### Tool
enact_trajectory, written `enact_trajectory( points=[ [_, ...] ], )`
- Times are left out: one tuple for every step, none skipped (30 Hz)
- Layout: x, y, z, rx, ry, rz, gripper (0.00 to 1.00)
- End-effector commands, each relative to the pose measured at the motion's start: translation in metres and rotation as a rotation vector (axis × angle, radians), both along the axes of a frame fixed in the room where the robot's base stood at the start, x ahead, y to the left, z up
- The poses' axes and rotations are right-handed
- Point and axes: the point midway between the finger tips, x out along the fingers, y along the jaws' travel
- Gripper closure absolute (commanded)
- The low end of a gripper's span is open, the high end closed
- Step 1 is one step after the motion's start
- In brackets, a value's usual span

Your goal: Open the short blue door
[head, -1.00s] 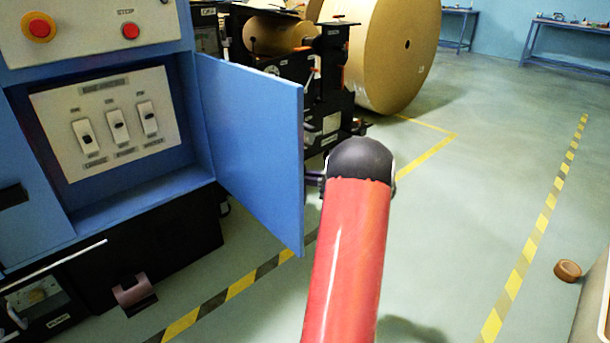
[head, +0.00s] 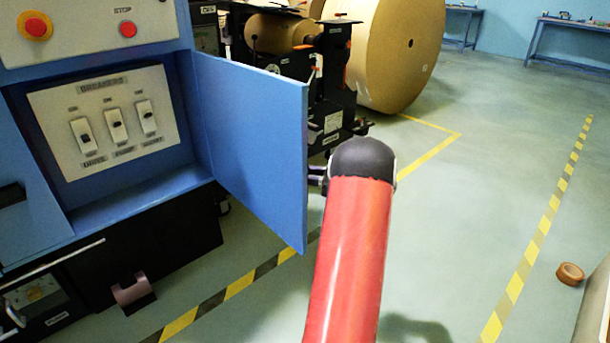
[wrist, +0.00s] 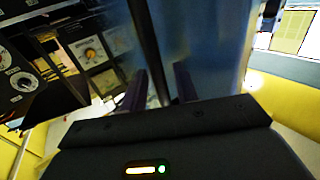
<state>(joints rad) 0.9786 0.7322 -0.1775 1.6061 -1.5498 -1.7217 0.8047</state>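The short blue door (head: 255,150) stands swung wide open from the blue cabinet (head: 195,180), showing a breaker panel with three white switches (head: 115,125). My gripper (head: 316,178) is at the door's free edge, on its far side, partly hidden behind my red and black arm. In the wrist view, the two dark fingers of my gripper (wrist: 159,80) stand apart. A dark upright bar (wrist: 148,45), likely the door's handle, runs between them with narrow gaps. The blue door face (wrist: 210,50) fills the area behind; any contact is unclear.
A black machine (head: 325,95) and a large kraft roll (head: 395,50) stand behind the door. A small brown ring (head: 570,274) lies on the floor at right. Yellow-black tape (head: 240,285) crosses the floor. The floor right of my arm is mostly clear.

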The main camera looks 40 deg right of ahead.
Motion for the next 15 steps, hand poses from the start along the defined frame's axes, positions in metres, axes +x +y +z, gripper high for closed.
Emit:
enact_trajectory(
  points=[
    [-0.001, -0.001, 0.000, 0.000, 0.000, -0.001, 0.70],
    [-0.002, -0.001, 0.000, 0.000, 0.000, -0.001, 0.70],
    [-0.004, -0.003, 0.000, 0.000, 0.000, -0.002, 0.70],
    [-0.006, -0.004, -0.001, 0.000, 0.000, -0.002, 0.70],
    [-0.009, -0.006, -0.001, 0.000, 0.000, -0.002, 0.70],
    [-0.014, -0.009, -0.001, -0.001, 0.001, -0.003, 0.70],
    [-0.018, -0.012, -0.001, -0.001, 0.001, -0.003, 0.70],
    [-0.023, -0.015, -0.001, 0.000, 0.001, -0.003, 0.70],
    [-0.029, -0.018, -0.001, -0.001, 0.001, -0.003, 0.70],
    [-0.033, -0.021, -0.001, -0.001, 0.001, -0.003, 0.70],
    [-0.038, -0.024, -0.001, -0.001, 0.001, -0.003, 0.70],
    [-0.043, -0.028, -0.001, 0.000, 0.000, -0.002, 0.70],
    [-0.047, -0.030, -0.001, -0.001, 0.001, -0.002, 0.70],
    [-0.051, -0.032, -0.001, 0.000, 0.001, -0.001, 0.70],
    [-0.055, -0.035, -0.001, 0.000, 0.001, 0.000, 0.70]
  ],
)
